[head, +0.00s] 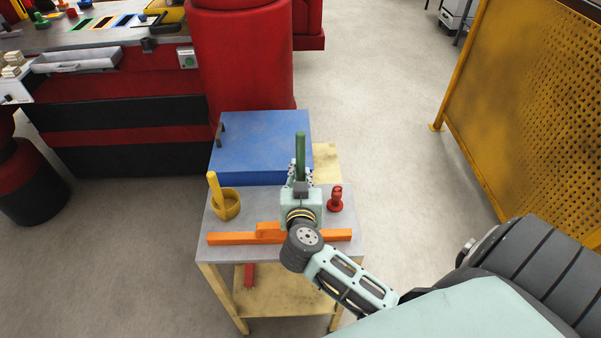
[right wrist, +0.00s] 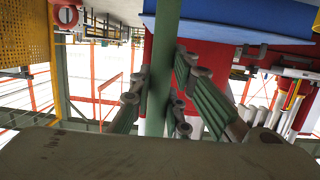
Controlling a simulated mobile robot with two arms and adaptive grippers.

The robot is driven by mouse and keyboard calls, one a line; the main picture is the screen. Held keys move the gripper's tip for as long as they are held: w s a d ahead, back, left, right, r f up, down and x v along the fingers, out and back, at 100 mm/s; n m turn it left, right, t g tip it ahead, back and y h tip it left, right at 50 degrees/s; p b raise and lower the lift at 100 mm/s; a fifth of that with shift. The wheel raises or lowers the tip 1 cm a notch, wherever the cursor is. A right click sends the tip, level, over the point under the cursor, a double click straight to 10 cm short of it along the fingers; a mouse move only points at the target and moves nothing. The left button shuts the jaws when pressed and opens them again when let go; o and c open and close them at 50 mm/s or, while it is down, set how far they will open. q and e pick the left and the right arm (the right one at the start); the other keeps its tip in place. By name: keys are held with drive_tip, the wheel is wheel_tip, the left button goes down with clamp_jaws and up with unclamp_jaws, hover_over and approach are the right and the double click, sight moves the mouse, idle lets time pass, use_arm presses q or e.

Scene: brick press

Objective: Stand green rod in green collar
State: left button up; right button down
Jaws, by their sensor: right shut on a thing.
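The green rod (head: 300,148) stands upright in the head view, above the small grey table. My right gripper (head: 300,174) is shut on it. In the right wrist view the rod (right wrist: 162,70) passes between the fingers of my right gripper (right wrist: 160,88). I cannot make out a green collar in either view; my gripper and wrist cover the middle of the table. The rod's lower end is hidden too, so I cannot tell whether it touches anything. My left gripper is in neither view.
On the grey table (head: 219,222), a yellow cup (head: 229,208) with a yellow rod (head: 214,186) stands left of my gripper. A red piece (head: 335,199) stands close on its right. An orange bar (head: 232,239) lies along the front. A blue box (head: 262,143) is behind.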

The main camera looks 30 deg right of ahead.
drive_tip(key=c, duration=1.6)
unclamp_jaws()
drive_tip(key=shift+s+a, duration=0.3)
drive_tip(key=shift+s, duration=0.1)
drive_tip(key=v, duration=1.1)
drive_tip(key=shift+r, duration=0.1)
